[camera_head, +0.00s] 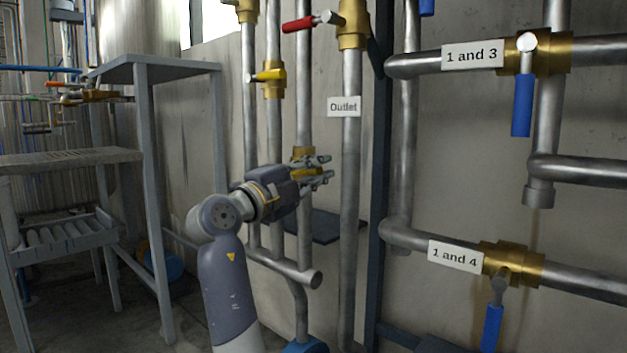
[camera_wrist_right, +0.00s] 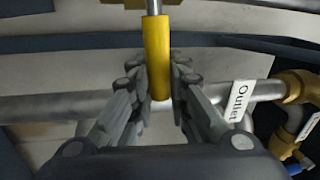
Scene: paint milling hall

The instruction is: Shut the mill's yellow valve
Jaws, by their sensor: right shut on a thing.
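My right gripper (camera_head: 318,171) is at a brass valve (camera_head: 303,153) on a vertical pipe, left of the pipe labelled Outlet. In the right wrist view my right gripper (camera_wrist_right: 159,85) has its fingers on both sides of a yellow valve handle (camera_wrist_right: 157,50) and is shut on it. In the head view the fingers hide most of this handle, and only a bit of yellow shows. My left gripper is not in view.
A red-handled valve (camera_head: 300,24) is above, near the Outlet label (camera_head: 344,106). Blue-handled valves are at right: an upper handle (camera_head: 522,105) and a lower one (camera_head: 491,328). A grey metal frame (camera_head: 150,190) stands at left. Several vertical pipes are close around the gripper.

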